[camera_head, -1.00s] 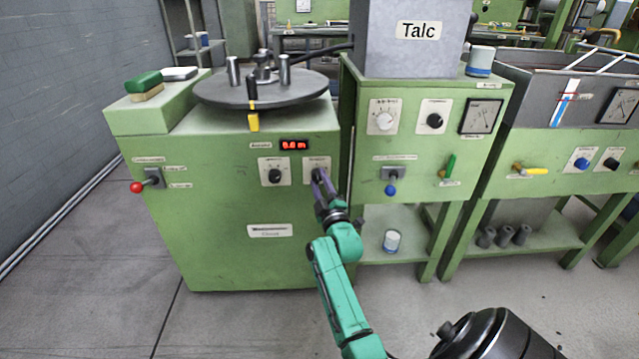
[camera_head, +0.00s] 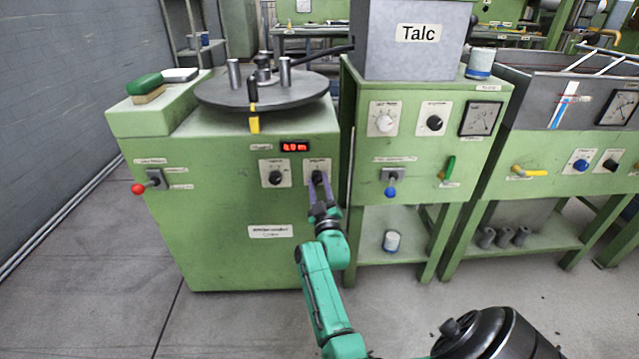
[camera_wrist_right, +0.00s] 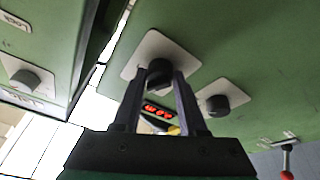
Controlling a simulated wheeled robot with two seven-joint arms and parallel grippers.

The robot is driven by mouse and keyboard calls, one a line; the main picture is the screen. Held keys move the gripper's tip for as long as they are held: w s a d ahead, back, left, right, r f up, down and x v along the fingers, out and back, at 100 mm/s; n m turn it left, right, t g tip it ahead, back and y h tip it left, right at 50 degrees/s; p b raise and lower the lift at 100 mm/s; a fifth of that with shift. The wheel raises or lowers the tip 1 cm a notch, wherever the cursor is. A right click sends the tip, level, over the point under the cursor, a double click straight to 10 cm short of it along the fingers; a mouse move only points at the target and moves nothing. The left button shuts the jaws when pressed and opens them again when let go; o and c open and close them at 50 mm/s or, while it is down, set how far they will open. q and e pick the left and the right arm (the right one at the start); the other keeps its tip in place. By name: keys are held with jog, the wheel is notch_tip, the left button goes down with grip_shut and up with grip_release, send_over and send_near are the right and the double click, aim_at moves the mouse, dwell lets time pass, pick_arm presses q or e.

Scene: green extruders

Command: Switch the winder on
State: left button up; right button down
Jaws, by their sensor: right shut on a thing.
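The winder (camera_head: 225,215) is a green cabinet with a round dark turntable (camera_head: 265,92) on top. Its front has a red digital display (camera_head: 295,147), a left black knob (camera_head: 275,177) and a right black knob (camera_head: 317,177), each on a pale plate. A red-ended lever (camera_head: 138,188) sits at its left. My right gripper (camera_head: 318,184) is shut on the right knob. In the right wrist view its fingers hold this knob (camera_wrist_right: 158,72) from both sides, and the left knob (camera_wrist_right: 222,102) is free beside it. My left gripper is out of view.
The Talc machine (camera_head: 430,115) stands close to the winder's right, with knobs, a blue-ended lever (camera_head: 390,190) and a green handle (camera_head: 449,167). A green brush (camera_head: 145,84) lies on the winder's left block. The floor in front is clear.

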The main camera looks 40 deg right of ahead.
jog(key=m+h, duration=0.1)
jog(key=m, duration=0.2)
jog(key=m+g+h+p, duration=0.1)
jog(key=m, duration=0.1)
jog(key=shift+w+a+m, duration=0.15)
jog(key=shift+a+m, duration=0.05)
jog(key=shift+m, duration=0.2)
jog(key=shift+m+g+h, duration=0.4)
jog(key=shift+m+h, duration=0.1)
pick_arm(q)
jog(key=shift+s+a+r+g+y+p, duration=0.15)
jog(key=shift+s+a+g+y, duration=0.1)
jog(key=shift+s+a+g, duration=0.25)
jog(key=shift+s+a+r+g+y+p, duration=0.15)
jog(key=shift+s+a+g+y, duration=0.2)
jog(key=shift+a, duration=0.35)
pick_arm(e)
jog(key=shift+m+h, duration=0.3)
jog(key=shift+m, duration=0.9)
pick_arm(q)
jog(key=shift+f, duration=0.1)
pick_arm(e)
jog(key=shift+g, duration=0.4)
jog(key=shift+c, duration=2.3)
grip_release()
